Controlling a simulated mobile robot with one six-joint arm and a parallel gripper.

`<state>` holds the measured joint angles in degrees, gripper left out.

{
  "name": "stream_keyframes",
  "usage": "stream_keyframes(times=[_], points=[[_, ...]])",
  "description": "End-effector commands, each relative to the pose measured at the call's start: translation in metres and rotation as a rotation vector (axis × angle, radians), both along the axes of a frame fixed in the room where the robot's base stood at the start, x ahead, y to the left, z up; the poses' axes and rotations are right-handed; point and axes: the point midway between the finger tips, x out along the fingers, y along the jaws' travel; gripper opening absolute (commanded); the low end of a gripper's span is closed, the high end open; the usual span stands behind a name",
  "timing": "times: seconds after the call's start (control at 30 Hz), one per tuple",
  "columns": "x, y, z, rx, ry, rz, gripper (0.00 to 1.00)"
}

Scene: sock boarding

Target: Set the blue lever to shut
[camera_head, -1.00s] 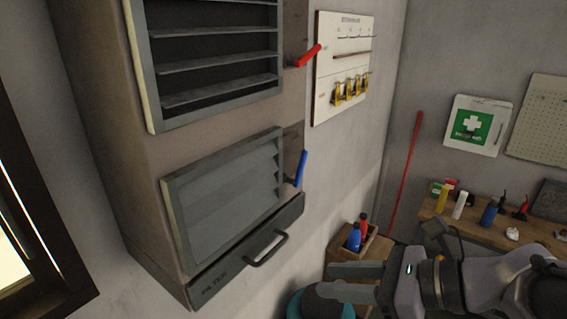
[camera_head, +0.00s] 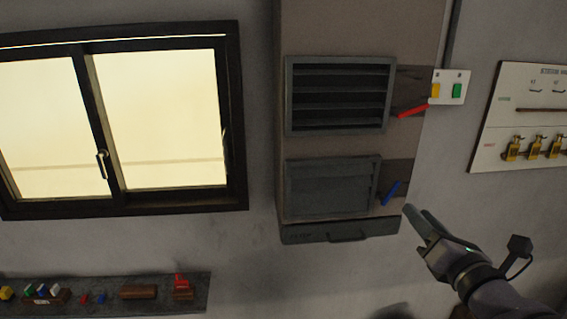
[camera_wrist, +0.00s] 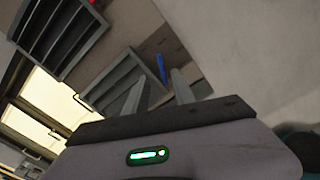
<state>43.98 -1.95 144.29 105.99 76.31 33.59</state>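The blue lever (camera_head: 391,193) is on the right side of the lower louvre vent (camera_head: 332,187) and slants up to the right. The lower vent's slats look flat and closed. My gripper (camera_head: 417,209) is just right of and below the blue lever in the head view, and empty. In the wrist view my gripper's fingers (camera_wrist: 157,86) are apart. The blue lever (camera_wrist: 162,68) shows between and beyond the fingertips there, with no contact visible.
A red lever (camera_head: 413,111) sits beside the upper vent (camera_head: 338,95), whose slats are open. A filter drawer (camera_head: 340,231) with a handle is below. A switch plate (camera_head: 449,87) and a key board (camera_head: 525,120) are to the right. A window (camera_head: 120,120) and shelf (camera_head: 110,292) are at left.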

Motion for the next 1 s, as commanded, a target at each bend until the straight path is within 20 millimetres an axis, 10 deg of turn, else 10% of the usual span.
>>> stream_keyframes(times=[0.4,0.77,1.0], points=[[0.096,0.004,-0.003,-0.004,-0.001,0.003,0.31],[0.103,0.004,-0.003,-0.003,-0.003,0.001,0.31],[0.102,0.004,-0.003,-0.003,-0.003,0.001,0.00]])
